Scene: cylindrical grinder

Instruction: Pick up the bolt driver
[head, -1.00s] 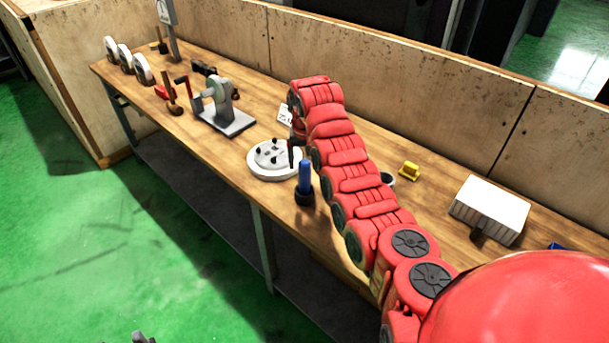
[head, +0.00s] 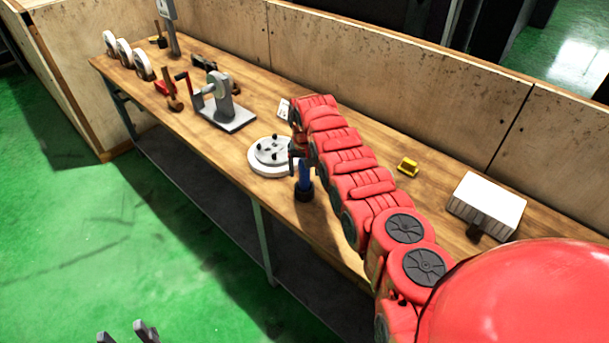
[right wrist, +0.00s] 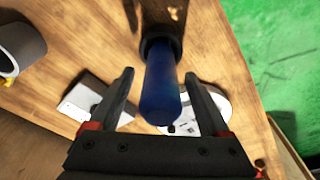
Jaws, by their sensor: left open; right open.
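The bolt driver (head: 304,178) has a blue handle and stands upright in a dark round base (head: 303,194) near the bench's front edge. In the right wrist view its blue handle (right wrist: 163,92) rises between the two fingers of my right gripper (right wrist: 159,76). These fingers are open, one on each side of the handle, and not closed on it. In the head view my right gripper (head: 298,153) is just above and behind the handle, partly hidden by my arm. My left gripper (head: 127,333) is open and empty over the green floor at the bottom edge.
A round white flange with black bolts (head: 264,165) sits beside the driver. A grey fixture (head: 228,115) stands further left on the wooden bench (head: 195,140). A yellow piece (head: 407,167) and a white box (head: 488,203) lie right of my arm. Wooden panels (head: 370,85) back the bench.

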